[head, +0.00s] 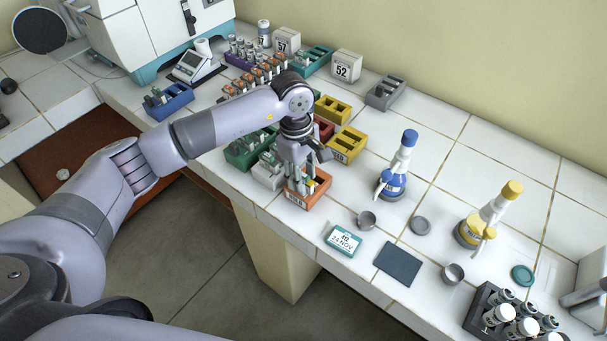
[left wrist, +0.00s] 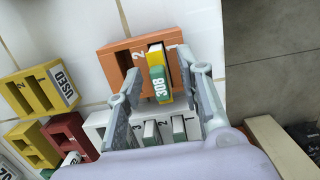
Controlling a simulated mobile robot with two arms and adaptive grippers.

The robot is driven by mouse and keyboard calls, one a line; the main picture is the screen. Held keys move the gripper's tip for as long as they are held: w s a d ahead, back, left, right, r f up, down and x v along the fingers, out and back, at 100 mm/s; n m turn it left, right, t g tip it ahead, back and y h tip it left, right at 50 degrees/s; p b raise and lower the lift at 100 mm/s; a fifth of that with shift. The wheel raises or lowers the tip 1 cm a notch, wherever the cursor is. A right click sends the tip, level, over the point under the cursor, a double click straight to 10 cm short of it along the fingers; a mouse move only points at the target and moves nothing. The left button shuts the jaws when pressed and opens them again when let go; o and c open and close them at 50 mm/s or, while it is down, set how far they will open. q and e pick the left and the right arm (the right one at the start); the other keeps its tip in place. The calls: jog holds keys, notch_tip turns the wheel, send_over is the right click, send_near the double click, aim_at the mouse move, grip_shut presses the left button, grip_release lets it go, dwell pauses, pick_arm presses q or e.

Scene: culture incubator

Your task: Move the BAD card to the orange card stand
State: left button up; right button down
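The orange card stand (head: 312,201) stands near the front edge of the table, and it also shows in the left wrist view (left wrist: 115,62). A card with a green end marked "308" and a yellow side (left wrist: 158,84) is at this stand, upright or nearly so. I cannot make out a card that reads BAD. My left gripper (head: 308,180) is over the orange stand. In the left wrist view its two fingers (left wrist: 167,78) are apart, one on each side of the card, with gaps showing. Whether the card is fully seated is unclear. My right gripper is not in view.
A white stand with several cards (head: 266,176), a green stand (head: 240,157) and yellow stands (head: 347,144) crowd the left side.

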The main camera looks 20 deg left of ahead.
pick_arm(q)
notch_tip(320, 180, up, 12)
jog(key=a, duration=0.1)
jog(key=shift+w+a, duration=0.2)
jog(key=shift+w, duration=0.05)
dwell(0.6)
